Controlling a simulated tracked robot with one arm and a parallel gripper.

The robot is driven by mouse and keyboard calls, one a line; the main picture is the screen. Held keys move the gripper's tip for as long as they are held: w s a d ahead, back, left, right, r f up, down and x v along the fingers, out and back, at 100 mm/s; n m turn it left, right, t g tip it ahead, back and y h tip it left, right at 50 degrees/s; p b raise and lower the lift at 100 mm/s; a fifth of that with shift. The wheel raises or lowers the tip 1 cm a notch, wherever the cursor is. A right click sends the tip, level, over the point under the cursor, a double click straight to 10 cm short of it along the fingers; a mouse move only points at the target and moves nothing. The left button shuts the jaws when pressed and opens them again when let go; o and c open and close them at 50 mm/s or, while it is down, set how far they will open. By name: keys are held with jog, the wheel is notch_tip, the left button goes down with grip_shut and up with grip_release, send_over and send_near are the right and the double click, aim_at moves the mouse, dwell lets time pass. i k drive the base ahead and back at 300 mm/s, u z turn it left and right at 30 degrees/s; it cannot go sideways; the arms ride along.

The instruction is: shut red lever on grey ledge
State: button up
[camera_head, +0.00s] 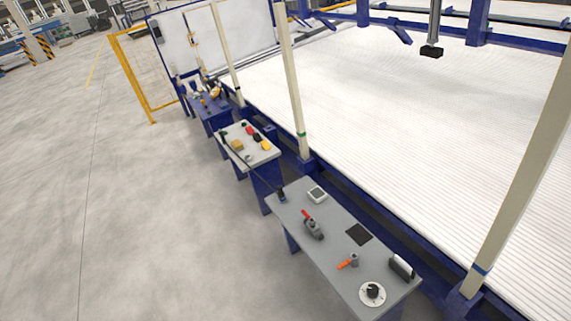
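A grey ledge (335,277), the top of a small table on blue legs, stands in the lower middle. A red lever (306,214) sits on a dark grey valve body (314,230) near the ledge's left side. The lever points up and to the left in the picture. I cannot tell whether the valve is open or shut. My gripper does not show in this view, and nothing touches the lever.
The ledge also bears an orange lever (346,265), a round dial (372,293), a black square plate (359,234), a white box (317,195) and a dark cylinder (402,267). A second table (262,156) stands behind. Pale posts (293,85) rise beside the white pipe bed (400,130). Floor at left is clear.

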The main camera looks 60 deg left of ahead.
aim_at(312, 220)
jog(key=u, duration=1.4)
jog(key=k, duration=0.6)
jog(key=z, duration=0.35)
jog(key=i, duration=1.55)
jog(key=u, duration=0.45)
